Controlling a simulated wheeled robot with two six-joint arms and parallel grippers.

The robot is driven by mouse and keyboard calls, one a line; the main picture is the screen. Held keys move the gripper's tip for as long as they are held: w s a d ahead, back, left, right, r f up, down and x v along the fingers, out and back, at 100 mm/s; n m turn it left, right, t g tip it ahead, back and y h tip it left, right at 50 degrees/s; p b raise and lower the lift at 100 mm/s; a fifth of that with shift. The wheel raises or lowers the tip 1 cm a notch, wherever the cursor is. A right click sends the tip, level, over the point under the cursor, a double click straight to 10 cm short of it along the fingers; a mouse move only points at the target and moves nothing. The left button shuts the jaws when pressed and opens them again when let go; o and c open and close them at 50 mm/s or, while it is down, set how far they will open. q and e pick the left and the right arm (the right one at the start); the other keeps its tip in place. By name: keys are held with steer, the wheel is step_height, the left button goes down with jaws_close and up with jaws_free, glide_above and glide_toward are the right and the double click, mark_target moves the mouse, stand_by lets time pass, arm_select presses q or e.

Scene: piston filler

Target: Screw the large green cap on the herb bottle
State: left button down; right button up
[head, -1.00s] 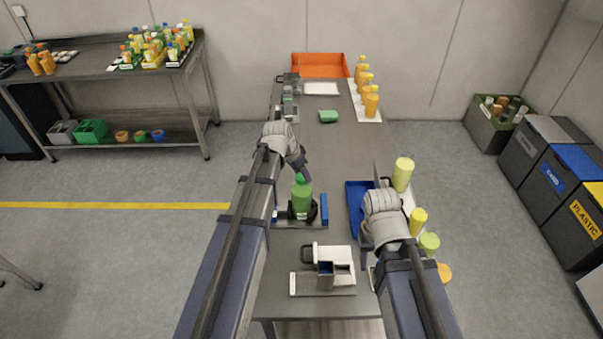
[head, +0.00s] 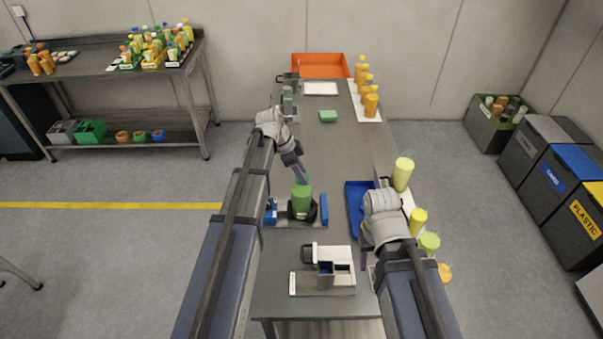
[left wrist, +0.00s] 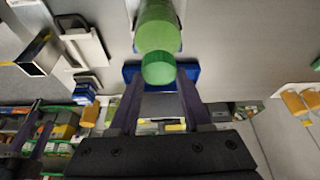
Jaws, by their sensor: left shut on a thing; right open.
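The herb bottle (head: 301,203) is green and stands upright in a fixture with blue jaws (head: 324,209) on the table. It also shows in the left wrist view (left wrist: 160,27). The large green cap (left wrist: 158,68) is at the bottle's mouth end in the left wrist view, between my fingertips. My left gripper (head: 300,173) is shut on the cap, reaching in from the upper left. Its fingers partly hide the cap, and I cannot tell how fully it is seated. My right gripper (head: 368,252) is open and apart from the bottle, near the blue tray; its fingers are partly hidden.
A blue tray (head: 355,190) lies right of the fixture, with yellow and lime bottles (head: 403,173) along the table's right edge. A grey-white device (head: 336,258) stands in front. The table behind the fixture is mostly clear.

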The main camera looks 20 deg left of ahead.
arm_select(q)
steer(key=shift+c, duration=1.4)
jaws_free()
steer(key=n, duration=0.2)
steer(key=n+t, duration=0.1)
steer(key=shift+s+d+n+y, duration=0.1)
steer(key=shift+s+n+y, duration=0.1)
steer(key=shift+n+y, duration=0.2)
steer(key=n+t+y, duration=0.1)
steer(key=n, duration=0.2)
steer(key=shift+w+n, duration=0.1)
steer(key=shift+n, duration=0.3)
steer(key=n+y, duration=0.1)
steer(key=n, duration=0.2)
steer(key=shift+t+y, duration=0.3)
steer(key=shift+t, duration=0.1)
steer(key=n+y, duration=0.1)
steer(key=n, duration=0.3)
steer(key=shift+w, duration=0.1)
steer(key=shift+c, duration=0.3)
jaws_close()
